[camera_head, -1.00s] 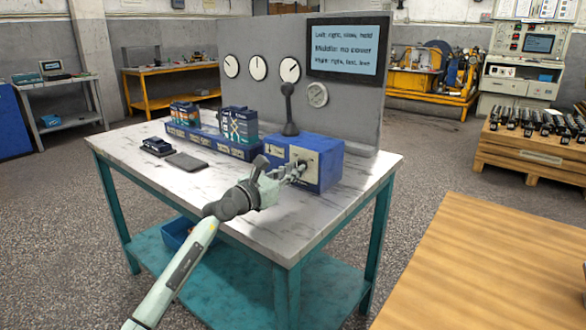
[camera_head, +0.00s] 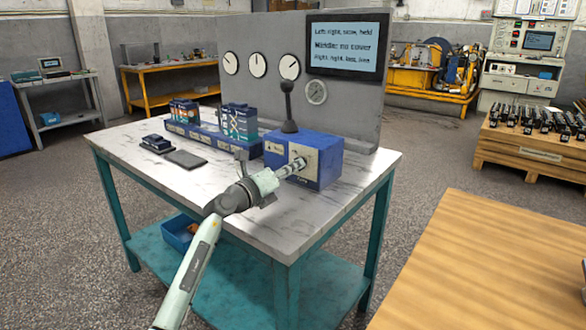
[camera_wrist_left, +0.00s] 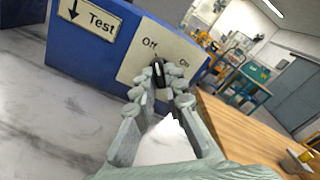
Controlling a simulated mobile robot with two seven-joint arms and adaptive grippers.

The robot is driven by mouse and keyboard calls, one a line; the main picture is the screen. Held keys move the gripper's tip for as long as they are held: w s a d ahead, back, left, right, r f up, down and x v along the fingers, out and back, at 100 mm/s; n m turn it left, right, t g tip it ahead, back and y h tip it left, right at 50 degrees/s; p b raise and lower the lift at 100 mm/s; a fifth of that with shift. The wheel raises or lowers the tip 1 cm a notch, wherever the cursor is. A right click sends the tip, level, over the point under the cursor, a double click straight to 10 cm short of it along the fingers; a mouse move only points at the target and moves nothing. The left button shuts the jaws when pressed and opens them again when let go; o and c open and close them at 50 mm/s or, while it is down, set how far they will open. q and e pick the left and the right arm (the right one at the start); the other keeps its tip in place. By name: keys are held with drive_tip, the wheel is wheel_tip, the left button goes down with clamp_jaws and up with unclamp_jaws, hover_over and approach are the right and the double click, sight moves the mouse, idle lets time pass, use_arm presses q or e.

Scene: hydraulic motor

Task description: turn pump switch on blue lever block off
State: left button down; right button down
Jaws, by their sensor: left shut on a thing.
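The blue lever block (camera_head: 326,174) stands at the right of the test bench, with a dark upright lever (camera_head: 288,108) on top. Its pale front plate carries the pump switch, a small dark knob (camera_wrist_left: 159,74) between the printed words Off and On in the left wrist view. My left gripper (camera_head: 300,164) reaches the plate from the front. In the left wrist view its fingers (camera_wrist_left: 166,87) are closed around the knob. The fingers partly cover the knob, so I cannot tell its setting. My right gripper is not in view.
A long blue valve block (camera_head: 205,139) stands left of the lever block, before a grey panel with gauges and a screen (camera_head: 346,46). Small dark items (camera_head: 157,144) lie at the bench's left. A wooden table (camera_head: 490,265) is at the right. The bench's front is mostly clear.

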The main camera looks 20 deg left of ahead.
use_arm(q)
drive_tip(key=shift+n, duration=0.4)
drive_tip(key=c, duration=1.6)
unclamp_jaws()
drive_tip(key=shift+s+a, duration=0.15)
drive_tip(key=shift+s, duration=0.1)
drive_tip(key=v, duration=1.1)
drive_tip(key=shift+s, duration=0.25)
drive_tip(key=shift+s, duration=0.1)
